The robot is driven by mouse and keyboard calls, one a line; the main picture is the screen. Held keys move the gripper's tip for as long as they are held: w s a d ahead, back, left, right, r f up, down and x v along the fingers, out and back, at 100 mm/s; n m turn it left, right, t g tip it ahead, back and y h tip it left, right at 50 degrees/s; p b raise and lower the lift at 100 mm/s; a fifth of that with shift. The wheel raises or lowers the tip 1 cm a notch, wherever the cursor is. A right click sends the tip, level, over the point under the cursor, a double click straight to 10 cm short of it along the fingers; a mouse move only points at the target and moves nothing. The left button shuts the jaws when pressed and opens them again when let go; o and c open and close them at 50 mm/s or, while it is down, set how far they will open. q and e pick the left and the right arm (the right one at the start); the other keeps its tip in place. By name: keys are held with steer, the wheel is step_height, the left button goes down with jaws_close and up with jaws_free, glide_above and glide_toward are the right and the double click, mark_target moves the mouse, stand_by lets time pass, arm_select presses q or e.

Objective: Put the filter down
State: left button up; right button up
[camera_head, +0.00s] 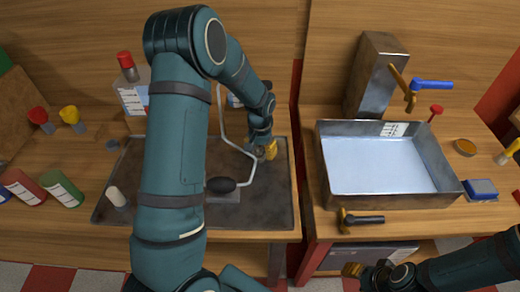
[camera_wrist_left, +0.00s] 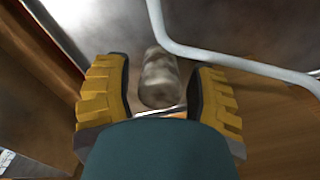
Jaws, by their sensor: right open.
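A grey, mottled cylinder (camera_wrist_left: 160,78), which looks like the filter, lies between the two yellow fingers of my left gripper (camera_wrist_left: 158,92) in the left wrist view. Narrow gaps show on both sides of it, so the fingers look open around it. In the head view my left gripper (camera_head: 268,150) is low over the right side of the dark mat (camera_head: 265,212). I cannot make out the cylinder there, and whether it touches the surface is unclear. My right gripper (camera_head: 366,271) is open and empty at the bottom, in front of the right bench.
Several bottles and red- and yellow-topped items stand at left.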

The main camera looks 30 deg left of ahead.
arm_select(q)
steer(key=shift+r, duration=0.2)
step_height(320, 180, up, 12)
steer(key=p, duration=0.2)
stand_by(0.3)
stand_by(0.4)
